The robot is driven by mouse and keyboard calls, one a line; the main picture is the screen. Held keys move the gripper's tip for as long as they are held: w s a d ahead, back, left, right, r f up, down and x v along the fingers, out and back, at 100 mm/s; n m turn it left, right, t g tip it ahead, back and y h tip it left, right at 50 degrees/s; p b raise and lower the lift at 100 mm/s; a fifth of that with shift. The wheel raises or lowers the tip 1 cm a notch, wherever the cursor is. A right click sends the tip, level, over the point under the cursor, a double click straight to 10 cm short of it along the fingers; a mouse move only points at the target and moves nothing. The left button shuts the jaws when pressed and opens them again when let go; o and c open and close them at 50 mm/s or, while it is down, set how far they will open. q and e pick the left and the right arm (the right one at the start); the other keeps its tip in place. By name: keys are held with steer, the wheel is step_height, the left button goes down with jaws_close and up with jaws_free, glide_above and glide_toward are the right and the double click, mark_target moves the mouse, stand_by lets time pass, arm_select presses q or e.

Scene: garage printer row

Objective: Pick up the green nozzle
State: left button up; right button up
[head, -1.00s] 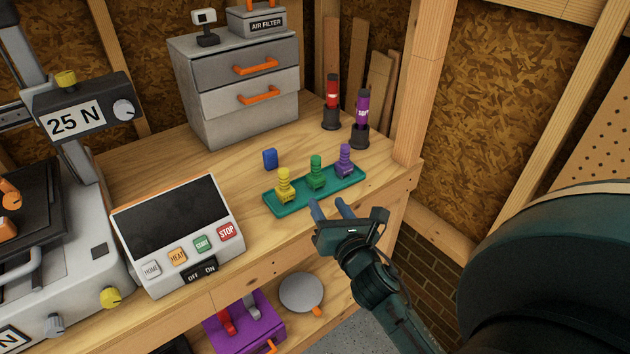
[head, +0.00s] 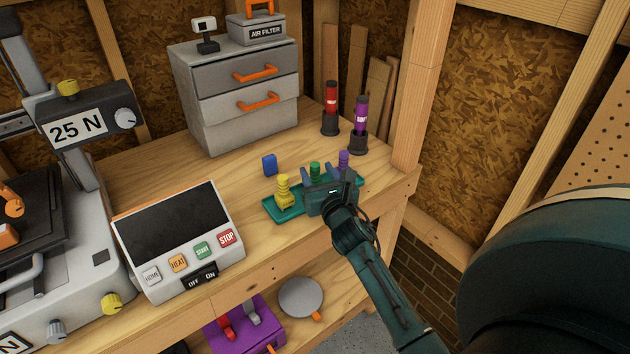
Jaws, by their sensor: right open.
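The green nozzle (head: 315,169) stands upright in the teal tray (head: 281,214), between the yellow nozzle (head: 283,188) and the purple nozzle (head: 344,159). Only its top shows; my right gripper hides its lower part. My right gripper (head: 320,174) is open, with its fingers pointing away over the tray, one to each side of the green nozzle as seen here. I cannot tell whether the fingers touch it. My left gripper is not in view.
A blue block (head: 269,164) lies behind the tray. Red (head: 331,100) and purple (head: 360,116) cylinders stand in dark holders behind it. A control panel (head: 178,240) is at the left, and a grey drawer cabinet (head: 236,95) at the back. A wooden post (head: 412,80) rises at the right.

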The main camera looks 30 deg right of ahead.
steer(key=shift+x, duration=1.3)
steer(key=shift+c, duration=0.5)
jaws_close()
